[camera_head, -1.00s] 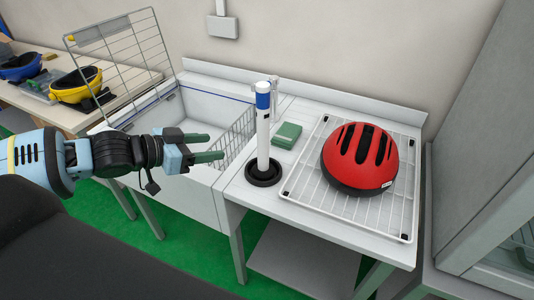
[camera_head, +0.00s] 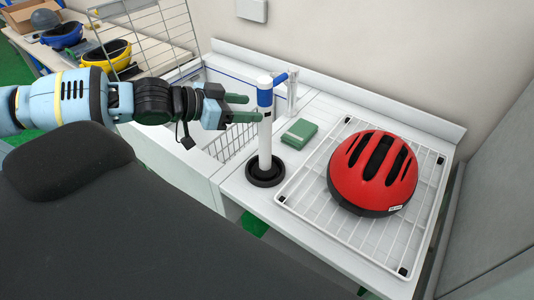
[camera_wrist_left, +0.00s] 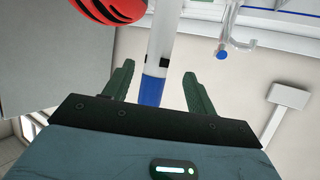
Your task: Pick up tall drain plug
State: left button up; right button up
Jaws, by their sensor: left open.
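The tall drain plug (camera_head: 265,135) is a white upright tube with a blue band near its top and a black round base. It stands on the white counter left of the rack. My left gripper (camera_head: 250,107) is open, its green fingers pointing right at the upper tube, close to it. In the left wrist view the tube (camera_wrist_left: 161,40) and its blue band appear in the gap between the open fingers (camera_wrist_left: 158,70). I cannot tell whether any finger touches it. My right gripper is not in view.
A red helmet (camera_head: 373,170) sits on a white wire rack (camera_head: 300,195) right of the plug. A green box (camera_head: 299,132) lies behind the plug. A white tap (camera_head: 291,90) stands close behind it. The sink basin (camera_head: 186,142) lies below my left gripper.

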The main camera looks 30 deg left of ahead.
aim_at(271, 112)
pick_arm(q)
jog(key=x, duration=0.3)
jog(key=b+x, duration=0.1)
jog(key=x, duration=0.3)
jog(key=shift+d+f, duration=0.3)
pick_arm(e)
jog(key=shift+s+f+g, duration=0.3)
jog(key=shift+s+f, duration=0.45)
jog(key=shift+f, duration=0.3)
pick_arm(q)
grip_shut()
jog(key=shift+r, duration=0.1)
